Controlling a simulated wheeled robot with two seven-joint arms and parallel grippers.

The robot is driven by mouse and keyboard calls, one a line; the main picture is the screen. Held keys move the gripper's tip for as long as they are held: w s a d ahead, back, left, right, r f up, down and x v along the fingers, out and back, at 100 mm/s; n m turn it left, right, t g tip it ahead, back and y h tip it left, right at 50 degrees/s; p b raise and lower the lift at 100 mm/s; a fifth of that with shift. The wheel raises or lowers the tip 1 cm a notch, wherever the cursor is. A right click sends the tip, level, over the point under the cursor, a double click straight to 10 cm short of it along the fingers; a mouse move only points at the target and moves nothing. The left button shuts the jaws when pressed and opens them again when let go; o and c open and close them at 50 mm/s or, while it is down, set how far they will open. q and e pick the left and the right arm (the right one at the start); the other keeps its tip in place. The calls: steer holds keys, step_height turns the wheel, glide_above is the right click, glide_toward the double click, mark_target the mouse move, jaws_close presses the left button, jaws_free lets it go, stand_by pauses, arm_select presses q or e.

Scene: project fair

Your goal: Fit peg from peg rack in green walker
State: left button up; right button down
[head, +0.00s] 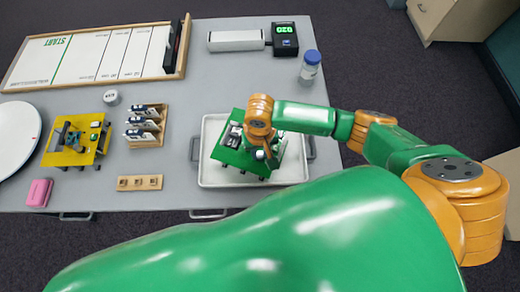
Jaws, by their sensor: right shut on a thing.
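The green walker (234,158) is a flat green plate with dark and grey parts on top. It sits in the white tray (210,179). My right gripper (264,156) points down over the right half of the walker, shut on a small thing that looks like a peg. The gripper and wrist hide most of that thing, so I cannot tell whether it is in a hole or above it. The peg rack (140,183), a small wooden block with several slots, lies left of the tray near the front edge. My left gripper is not in view.
A yellow walker (78,141), a wooden rack of blue-and-white packs (147,126) and a pink block (39,193) stand to the left. A ruled START board (92,54) lies behind. A scale with green display (284,38) and a blue-capped jar (310,68) stand at the back right.

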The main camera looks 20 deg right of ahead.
steer(key=shift+f+p, duration=0.1)
steer(key=shift+p, duration=0.3)
stand_by(0.4)
steer(key=c, duration=0.6)
jaws_free()
step_height(320, 180, up, 5)
steer(key=p, duration=0.6)
steer(key=shift+r, duration=1.25)
